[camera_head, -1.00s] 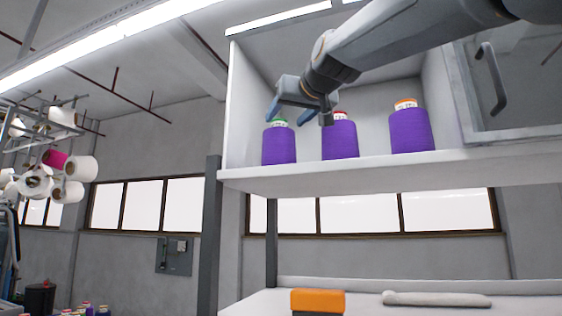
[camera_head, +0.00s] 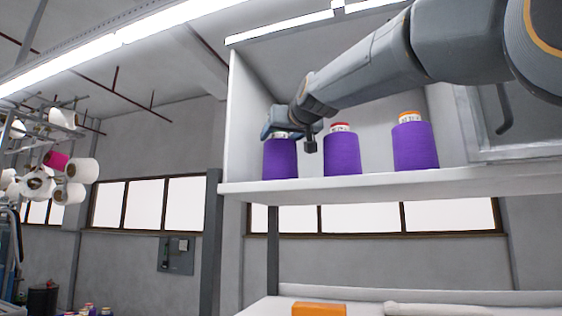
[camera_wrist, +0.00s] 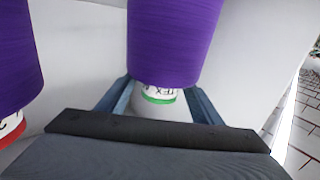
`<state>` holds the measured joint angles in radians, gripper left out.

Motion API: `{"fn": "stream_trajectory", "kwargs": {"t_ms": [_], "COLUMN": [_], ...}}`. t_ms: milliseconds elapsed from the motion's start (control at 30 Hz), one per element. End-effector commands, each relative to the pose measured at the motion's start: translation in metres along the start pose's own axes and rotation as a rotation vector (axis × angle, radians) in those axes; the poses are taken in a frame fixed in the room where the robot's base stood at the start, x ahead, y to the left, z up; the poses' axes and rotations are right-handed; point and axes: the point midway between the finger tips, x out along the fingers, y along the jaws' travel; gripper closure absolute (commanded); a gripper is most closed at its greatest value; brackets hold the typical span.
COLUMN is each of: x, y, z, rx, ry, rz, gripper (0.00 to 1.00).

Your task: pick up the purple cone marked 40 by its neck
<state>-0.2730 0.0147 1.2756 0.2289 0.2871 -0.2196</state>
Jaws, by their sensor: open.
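Three purple cones stand upright in a row on a white shelf. The left cone (camera_head: 280,160) has a green-ringed white neck, which shows in the wrist view (camera_wrist: 159,98) between my open fingers. My gripper (camera_head: 289,138) is at the top of this cone and hides its neck in the head view. The middle cone (camera_head: 342,155) has a red-ringed top and also shows at the left of the wrist view (camera_wrist: 14,70). The right cone (camera_head: 415,147) has an orange top. I cannot read a number on any label; the green-ringed neck shows only part of its lettering.
The white shelf (camera_head: 370,187) has a side wall (camera_head: 236,120) close to the left cone. The middle cone stands a short gap to the right. A lower surface holds an orange block (camera_head: 319,309). A rack of white and pink cones (camera_head: 60,165) is far left.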

Motion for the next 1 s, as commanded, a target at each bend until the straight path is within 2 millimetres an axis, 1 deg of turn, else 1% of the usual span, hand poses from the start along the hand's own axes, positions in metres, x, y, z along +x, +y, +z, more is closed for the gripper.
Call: {"fn": "stream_trajectory", "kwargs": {"t_ms": [100,167,400,467,800,933,1000], "x": [0.000,0.000,0.000,0.000,-0.001,0.000,0.000], "y": [0.000,0.000,0.000,0.000,0.000,-0.001,-0.001], "z": [0.001,0.001,0.001,0.001,-0.002,-0.010,-0.018], "rx": [0.000,0.000,0.000,0.000,0.000,-0.001,-0.001], "ry": [0.000,0.000,0.000,0.000,0.002,0.003,0.003], "rz": [0.000,-0.001,-0.001,-0.001,-0.001,-0.001,-0.002], "gripper": [0.40,0.50,0.91,1.00,1.00,1.00,1.00]}}
